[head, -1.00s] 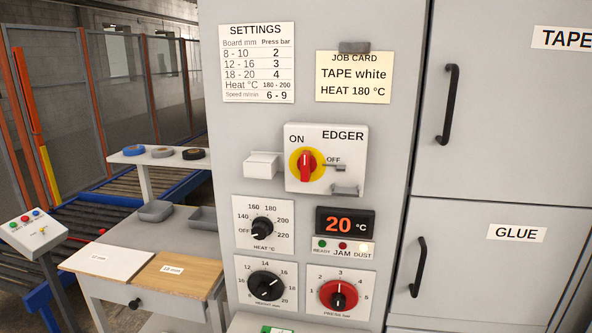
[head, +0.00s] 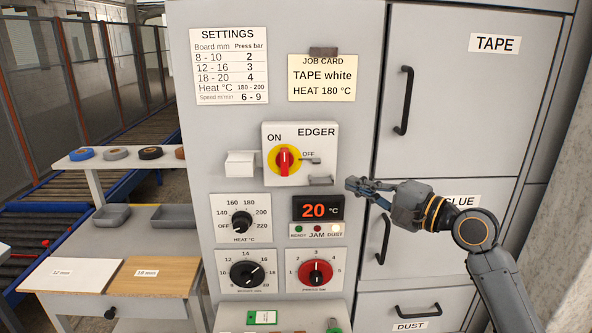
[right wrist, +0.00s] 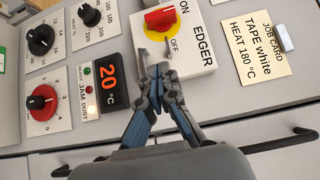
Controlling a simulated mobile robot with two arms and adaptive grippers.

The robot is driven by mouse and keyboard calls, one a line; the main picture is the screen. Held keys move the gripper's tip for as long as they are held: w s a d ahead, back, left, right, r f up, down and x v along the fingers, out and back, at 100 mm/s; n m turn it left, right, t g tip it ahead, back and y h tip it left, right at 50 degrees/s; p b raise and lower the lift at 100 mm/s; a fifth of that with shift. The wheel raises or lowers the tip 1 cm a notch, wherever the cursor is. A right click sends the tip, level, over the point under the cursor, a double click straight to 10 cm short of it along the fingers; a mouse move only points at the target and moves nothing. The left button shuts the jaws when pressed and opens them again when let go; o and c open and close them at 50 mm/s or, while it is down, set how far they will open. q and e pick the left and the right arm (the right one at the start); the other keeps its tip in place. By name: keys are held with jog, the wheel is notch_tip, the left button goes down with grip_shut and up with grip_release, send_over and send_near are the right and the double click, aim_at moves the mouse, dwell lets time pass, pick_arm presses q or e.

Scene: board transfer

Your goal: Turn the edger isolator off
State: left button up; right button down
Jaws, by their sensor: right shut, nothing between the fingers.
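The edger isolator is a red rotary handle (head: 285,160) on a yellow disc, set in a white EDGER box (head: 318,143). In the head view the handle stands upright, near the ON mark; OFF is printed to its right. It also shows in the right wrist view as a red handle (right wrist: 160,17) on yellow. My right gripper (head: 352,184) is shut and empty, just right of and below the box. In the right wrist view its closed fingertips (right wrist: 155,68) appear in front of the box's lower edge, apart from the handle. My left gripper is not in view.
A small bracket (head: 320,181) projects at the box's lower right, and a pale block (head: 241,164) sticks out at its left. Below are the heat knob (head: 241,223), 20 °C display (head: 318,209) and press knob (head: 316,272). Black cabinet handles (head: 404,100) project on the right.

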aim_at(285, 162)
jog(key=p+x, duration=0.4)
jog(key=x, duration=0.6)
jog(key=shift+w+a, duration=0.1)
jog(key=shift+w, duration=0.15)
jog(key=shift+s+a+p, duration=0.1)
jog(key=shift+a+p, duration=0.85)
jog(key=shift+a, duration=0.25)
jog(key=shift+s+a+f, duration=0.1)
jog(key=shift+a, duration=0.4)
jog(key=shift+f, duration=0.1)
